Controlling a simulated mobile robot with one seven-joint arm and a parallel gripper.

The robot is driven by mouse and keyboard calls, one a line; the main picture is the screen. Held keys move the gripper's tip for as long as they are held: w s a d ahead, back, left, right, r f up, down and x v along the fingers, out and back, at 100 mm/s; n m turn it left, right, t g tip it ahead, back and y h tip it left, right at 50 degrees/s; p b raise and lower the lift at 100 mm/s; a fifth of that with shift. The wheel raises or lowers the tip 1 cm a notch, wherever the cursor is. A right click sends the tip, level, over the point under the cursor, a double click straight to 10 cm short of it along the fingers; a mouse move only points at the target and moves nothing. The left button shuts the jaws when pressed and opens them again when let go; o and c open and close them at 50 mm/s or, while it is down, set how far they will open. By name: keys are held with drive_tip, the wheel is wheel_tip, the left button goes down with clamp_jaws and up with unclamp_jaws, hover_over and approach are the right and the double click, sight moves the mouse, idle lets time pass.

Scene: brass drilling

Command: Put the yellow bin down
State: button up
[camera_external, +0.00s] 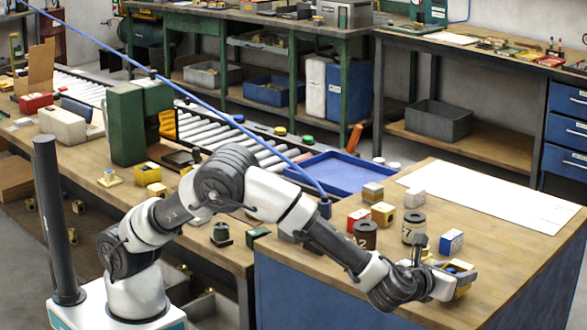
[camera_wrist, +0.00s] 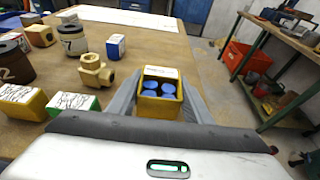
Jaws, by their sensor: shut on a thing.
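The yellow bin (camera_wrist: 160,107) is small and has blue round pieces inside, with a white label at its back edge. My gripper (camera_wrist: 160,95) has one finger on each side of the bin and is shut on it. In the external view my gripper (camera_external: 452,274) is at the right part of the wooden tabletop, with a yellow piece of the bin (camera_external: 463,292) showing beside it. The bin appears upright. I cannot tell whether its base touches the tabletop (camera_external: 520,255).
Left of the bin stand a brass fitting (camera_wrist: 96,72), a blue-and-white box (camera_wrist: 116,46), a cream can (camera_wrist: 72,40) and a dark brown can (camera_wrist: 14,62). A white sheet (camera_external: 490,190) and a blue tray (camera_external: 345,174) lie farther back. Bare tabletop (camera_wrist: 160,48) lies beyond the bin.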

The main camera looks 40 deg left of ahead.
wheel_tip(320, 180, down, 2)
drive_tip(key=shift+f, duration=0.1)
drive_tip(key=o, duration=1.1)
drive_tip(key=p+v, duration=0.1)
drive_tip(key=v, duration=1.1)
